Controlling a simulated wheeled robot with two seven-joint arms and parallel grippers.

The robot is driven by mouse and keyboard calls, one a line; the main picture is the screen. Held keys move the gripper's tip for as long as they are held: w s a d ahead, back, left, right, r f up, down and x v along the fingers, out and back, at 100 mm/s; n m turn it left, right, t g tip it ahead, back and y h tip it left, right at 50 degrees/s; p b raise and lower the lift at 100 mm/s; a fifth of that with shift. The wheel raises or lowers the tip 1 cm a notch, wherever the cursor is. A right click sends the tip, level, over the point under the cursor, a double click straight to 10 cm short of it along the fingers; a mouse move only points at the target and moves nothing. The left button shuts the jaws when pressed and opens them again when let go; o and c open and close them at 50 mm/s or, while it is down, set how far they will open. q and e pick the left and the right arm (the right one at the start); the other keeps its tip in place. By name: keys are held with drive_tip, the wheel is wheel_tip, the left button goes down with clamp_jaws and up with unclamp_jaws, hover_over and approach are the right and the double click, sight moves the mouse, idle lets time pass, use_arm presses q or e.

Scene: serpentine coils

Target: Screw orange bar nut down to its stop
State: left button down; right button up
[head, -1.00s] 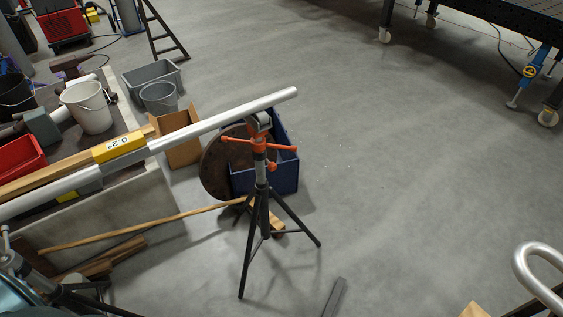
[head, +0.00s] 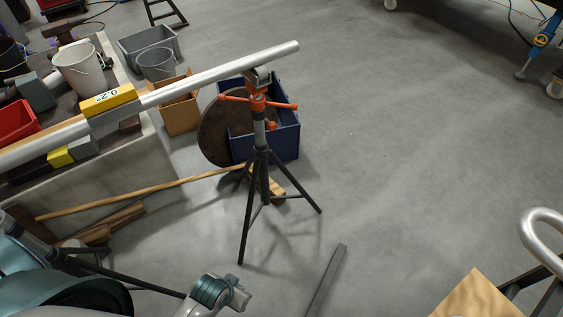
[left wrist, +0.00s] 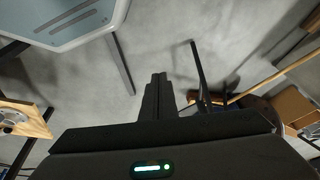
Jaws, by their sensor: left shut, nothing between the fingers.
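The orange bar nut (head: 257,103) has several bars sticking out and sits on the grey threaded post of a black tripod stand (head: 258,180). The stand's head touches the underside of a long silver pipe (head: 220,72). The gap between nut and its stop is too small to judge. My left arm shows at the bottom left of the head view, low and well apart from the nut. My left gripper (left wrist: 158,84) is shut and empty in the left wrist view. Black tripod legs (left wrist: 198,75) show just right of it; the nut is not visible there. My right gripper is not in view.
A blue crate (head: 285,135) and a rusty disc (head: 213,132) stand close behind the tripod. A wooden pole (head: 150,192) lies left of its legs. A dark bar (head: 327,280) and a plywood board (head: 475,297) are at front right.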

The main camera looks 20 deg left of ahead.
use_arm(q)
drive_tip(key=w+r+n+t+y+b, duration=0.1)
drive_tip(key=w+r+t, duration=0.7)
drive_tip(key=w+r, duration=0.4)
drive_tip(key=w+r+n+t+y+b, duration=0.1)
drive_tip(key=w+r+t, duration=0.7)
drive_tip(key=w, duration=1.4)
wheel_tip(320, 180, up, 4)
drive_tip(key=shift+r+n+t, duration=0.15)
drive_tip(key=shift+n+t, duration=0.15)
drive_tip(key=shift+n, duration=0.2)
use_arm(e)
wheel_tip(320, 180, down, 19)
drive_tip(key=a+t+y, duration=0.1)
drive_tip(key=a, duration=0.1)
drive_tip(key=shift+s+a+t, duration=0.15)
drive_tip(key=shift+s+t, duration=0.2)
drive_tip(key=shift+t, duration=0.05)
use_arm(q)
drive_tip(key=shift+w, duration=0.1)
drive_tip(key=p+x, duration=0.1)
drive_tip(key=x, duration=1.3)
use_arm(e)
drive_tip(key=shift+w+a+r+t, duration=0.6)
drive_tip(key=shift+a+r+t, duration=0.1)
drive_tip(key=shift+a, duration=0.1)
